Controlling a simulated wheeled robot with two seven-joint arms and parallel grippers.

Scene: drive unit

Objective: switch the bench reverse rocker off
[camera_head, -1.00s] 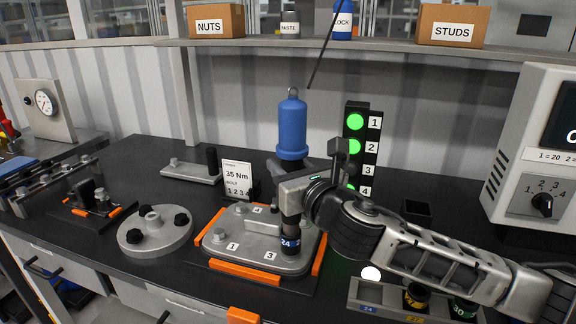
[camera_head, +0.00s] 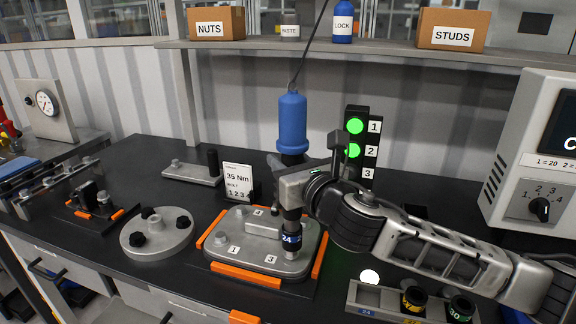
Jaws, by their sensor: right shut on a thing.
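I cannot make out the reverse rocker in this view. A control box (camera_head: 522,150) at the right shows a dial (camera_head: 540,208) with numbered positions. My right gripper (camera_head: 292,184) is shut on the blue hanging tool (camera_head: 291,122), below its blue body. The tool is upright, with a socket marked 24 (camera_head: 291,238) at its lower end. The socket is over the cover plate (camera_head: 240,253), near the label 3, with a bright metal piece showing just beneath it. My left gripper is not in view.
A socket tray (camera_head: 385,305) is at the front right. A round flange (camera_head: 157,240) and a 35 Nm card (camera_head: 238,180) stand left. A shelf (camera_head: 340,43) runs behind.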

